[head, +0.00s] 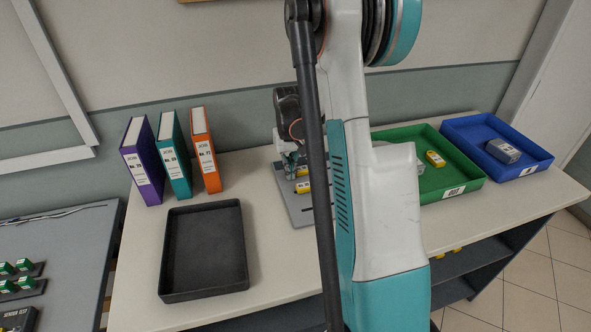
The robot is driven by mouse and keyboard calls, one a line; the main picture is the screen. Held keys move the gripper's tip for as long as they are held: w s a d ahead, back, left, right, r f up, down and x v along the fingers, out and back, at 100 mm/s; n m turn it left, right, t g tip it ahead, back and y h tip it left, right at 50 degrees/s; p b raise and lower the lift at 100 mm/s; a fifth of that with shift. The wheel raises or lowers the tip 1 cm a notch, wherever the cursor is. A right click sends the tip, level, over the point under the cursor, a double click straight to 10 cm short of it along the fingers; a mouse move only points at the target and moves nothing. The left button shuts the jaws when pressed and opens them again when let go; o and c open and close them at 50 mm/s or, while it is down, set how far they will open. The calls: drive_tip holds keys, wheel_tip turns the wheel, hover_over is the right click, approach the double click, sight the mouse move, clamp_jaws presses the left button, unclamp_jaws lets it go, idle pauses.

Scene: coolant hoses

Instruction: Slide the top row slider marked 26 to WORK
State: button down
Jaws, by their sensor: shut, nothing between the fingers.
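A grey board (296,211) lies on the table, partly hidden behind my arm. Yellow parts (303,187) show on it, one behind the other. They are too small to read, so I cannot tell which slider is marked 26 or where WORK is. My gripper (290,168) is over the far left part of the board, close to the yellow parts. It is shut and empty. I cannot tell whether it touches a slider. The right part of the board is hidden by my arm.
A black empty tray (205,293) stands left of the board. Purple, teal and orange binders (205,150) stand behind it. A green tray (463,181) with a yellow block and a blue tray (530,165) with a grey block stand at right. A darker table (75,240) is at far left.

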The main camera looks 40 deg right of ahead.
sight(300, 169)
drive_tip(key=shift+s+d, duration=0.25)
drive_tip(key=shift+d, duration=0.3)
drive_tip(key=shift+s+d, duration=0.15)
drive_tip(key=shift+d, duration=0.15)
drive_tip(key=shift+s+d, duration=0.15)
drive_tip(key=shift+d, duration=0.15)
drive_tip(key=shift+s+d, duration=0.15)
drive_tip(key=shift+d, duration=0.2)
drive_tip(key=shift+s+d, duration=0.3)
drive_tip(key=shift+d, duration=0.45)
drive_tip(key=shift+a, duration=0.25)
drive_tip(key=shift+w+a+b, duration=0.25)
drive_tip(key=shift+a+b, duration=0.05)
drive_tip(key=shift+a, duration=0.1)
